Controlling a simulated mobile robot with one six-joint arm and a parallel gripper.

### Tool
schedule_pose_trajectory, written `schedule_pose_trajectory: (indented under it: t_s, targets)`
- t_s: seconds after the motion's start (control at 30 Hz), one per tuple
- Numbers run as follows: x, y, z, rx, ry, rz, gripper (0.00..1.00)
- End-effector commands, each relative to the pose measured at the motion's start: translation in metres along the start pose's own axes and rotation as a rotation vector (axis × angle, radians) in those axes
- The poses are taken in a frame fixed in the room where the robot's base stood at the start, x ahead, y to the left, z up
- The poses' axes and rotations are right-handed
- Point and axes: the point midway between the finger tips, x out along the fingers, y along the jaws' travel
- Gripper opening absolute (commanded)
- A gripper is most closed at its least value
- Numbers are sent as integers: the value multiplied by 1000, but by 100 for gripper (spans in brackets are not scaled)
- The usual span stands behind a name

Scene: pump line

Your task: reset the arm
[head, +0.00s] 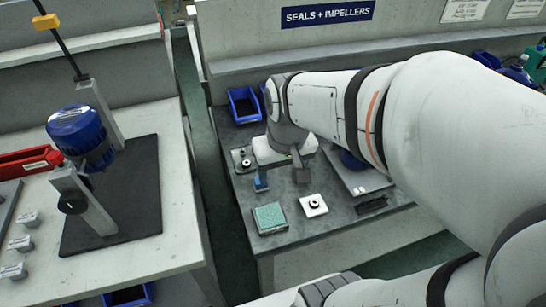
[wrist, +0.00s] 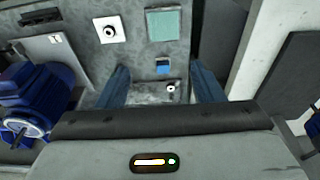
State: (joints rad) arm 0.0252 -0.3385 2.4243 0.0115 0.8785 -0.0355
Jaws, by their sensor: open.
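My gripper (wrist: 162,88) is open, with its two blue-grey fingers apart at the middle of the wrist view. No held thing shows between them. Below the fingers, a small blue block (wrist: 163,67) and a small plate with a round fitting (wrist: 170,88) lie on the grey bench. In the head view my arm reaches from the right over this bench (head: 232,207), bent down at the wrist, with the gripper low above the back part. The small blue block (head: 260,183) shows just left of the gripper. The arm hides part of the bench.
A green-topped box (head: 269,218) and a white square with a black ring (head: 314,204) lie near the bench's front. A blue bin (head: 243,105) stands at the back. A blue motor (wrist: 40,98) is beside the gripper. The left bench holds a blue-headed stand (head: 80,132).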

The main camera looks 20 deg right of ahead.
Motion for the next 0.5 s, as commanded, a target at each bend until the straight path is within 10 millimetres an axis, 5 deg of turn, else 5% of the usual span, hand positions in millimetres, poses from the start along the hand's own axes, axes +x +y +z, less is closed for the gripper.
schedule_pose_trajectory:
  t_s: [0.2,0.5]
  targets:
    - [-10,-5,31,1,32,5,61]
    - [-10,-5,34,1,33,5,61]
